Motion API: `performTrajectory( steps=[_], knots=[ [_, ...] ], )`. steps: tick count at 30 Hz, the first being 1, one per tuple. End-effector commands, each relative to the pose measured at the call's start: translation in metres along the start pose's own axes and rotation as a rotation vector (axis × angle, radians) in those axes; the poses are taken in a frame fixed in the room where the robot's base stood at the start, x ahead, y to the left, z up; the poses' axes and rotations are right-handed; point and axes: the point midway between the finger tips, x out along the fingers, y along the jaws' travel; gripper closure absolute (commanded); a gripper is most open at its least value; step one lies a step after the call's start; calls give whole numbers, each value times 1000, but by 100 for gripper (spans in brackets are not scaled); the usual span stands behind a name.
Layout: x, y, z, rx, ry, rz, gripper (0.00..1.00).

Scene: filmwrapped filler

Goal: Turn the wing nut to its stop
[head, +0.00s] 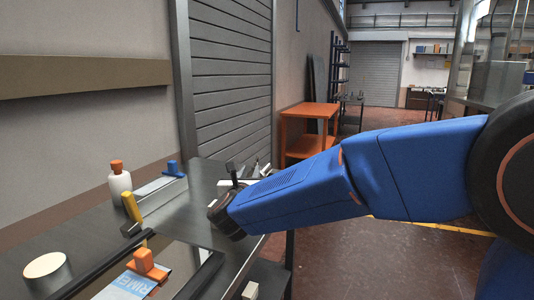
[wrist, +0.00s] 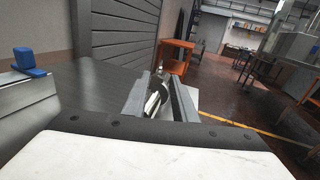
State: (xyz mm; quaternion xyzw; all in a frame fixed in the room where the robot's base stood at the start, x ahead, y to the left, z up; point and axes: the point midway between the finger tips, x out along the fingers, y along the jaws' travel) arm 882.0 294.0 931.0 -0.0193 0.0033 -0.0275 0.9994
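I cannot pick out the wing nut for certain in either view. A blue knob-like piece (head: 173,169) stands on the end of a pale grey rail (head: 160,188) on the bench; it also shows at the left edge of the wrist view (wrist: 31,62). An orange piece with a raised grip (head: 147,265) sits near the front of the bench. In the wrist view, grey bars that look like the fingers of my gripper (wrist: 160,98) point along the bench, with a shiny metal part between them. Whether they grip it is unclear. In the head view my blue arm hides most of the gripper.
A white bottle with an orange cap (head: 120,184), a yellow-handled piece (head: 131,208) and a round pale-topped tin (head: 47,271) stand on the dark bench (head: 205,176). An orange table (head: 308,112) stands beyond. Open floor lies to the right.

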Motion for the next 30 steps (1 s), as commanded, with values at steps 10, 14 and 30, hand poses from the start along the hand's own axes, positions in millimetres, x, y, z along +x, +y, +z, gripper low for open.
performTrajectory(
  steps=[10, 14, 30],
  knots=[
    [19, 2, -2, 41, -6, -24, 75],
    [41, 2, -3, 41, -5, -24, 75],
    [136, -1, -2, 38, -5, -23, 75]
  ],
)
